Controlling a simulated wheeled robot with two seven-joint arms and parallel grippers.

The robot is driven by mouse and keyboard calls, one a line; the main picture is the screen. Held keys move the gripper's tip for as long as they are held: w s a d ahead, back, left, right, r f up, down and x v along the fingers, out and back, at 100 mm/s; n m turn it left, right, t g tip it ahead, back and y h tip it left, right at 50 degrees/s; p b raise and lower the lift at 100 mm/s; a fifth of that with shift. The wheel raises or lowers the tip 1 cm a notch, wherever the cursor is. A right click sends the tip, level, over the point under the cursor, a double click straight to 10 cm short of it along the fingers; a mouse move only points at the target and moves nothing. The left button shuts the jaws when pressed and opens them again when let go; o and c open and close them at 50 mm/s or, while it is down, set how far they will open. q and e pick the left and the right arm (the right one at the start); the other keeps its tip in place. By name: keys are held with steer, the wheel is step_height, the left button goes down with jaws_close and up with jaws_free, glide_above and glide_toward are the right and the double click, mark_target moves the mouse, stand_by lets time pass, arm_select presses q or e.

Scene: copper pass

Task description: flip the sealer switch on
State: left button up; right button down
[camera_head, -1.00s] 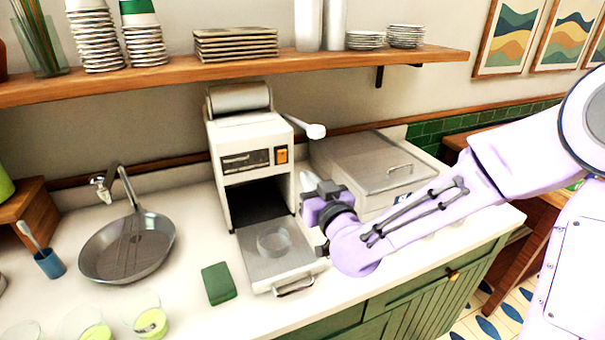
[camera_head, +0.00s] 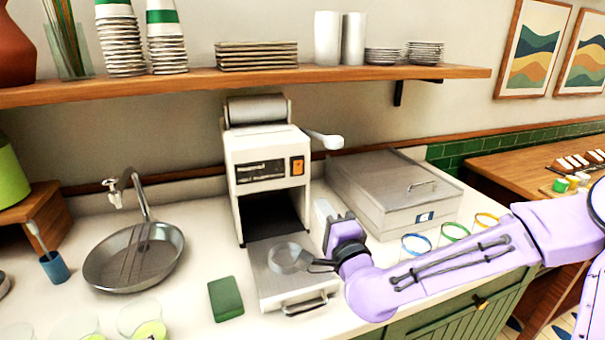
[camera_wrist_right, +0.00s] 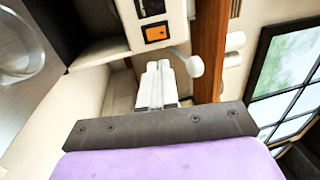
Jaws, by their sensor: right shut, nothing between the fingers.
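The sealer (camera_head: 243,205) is a white machine with a film roll on top, a lever on its right and a pulled-out metal tray at the front. Its orange switch (camera_head: 297,166) is on the front panel, upper right; I cannot tell its position. The switch also shows in the right wrist view (camera_wrist_right: 156,32), above the fingertips. My right gripper (camera_head: 323,209) is shut and empty, below and slightly right of the switch, apart from it in the picture. The fingers also show in the right wrist view (camera_wrist_right: 159,68), pointing toward the panel. My left gripper is not in view.
The white lever (camera_head: 325,139) sticks out right of the sealer, above my gripper. A steel lidded box (camera_head: 395,190) stands to the right. A clear round container (camera_head: 284,258) sits in the tray. A green sponge (camera_head: 225,299) and a pan (camera_head: 135,256) lie left.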

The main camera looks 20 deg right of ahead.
mark_target(298, 166)
steer(key=p+x, duration=0.5)
steer(key=x, duration=0.8)
steer(key=shift+w+r, duration=0.1)
steer(key=shift+w, duration=0.35)
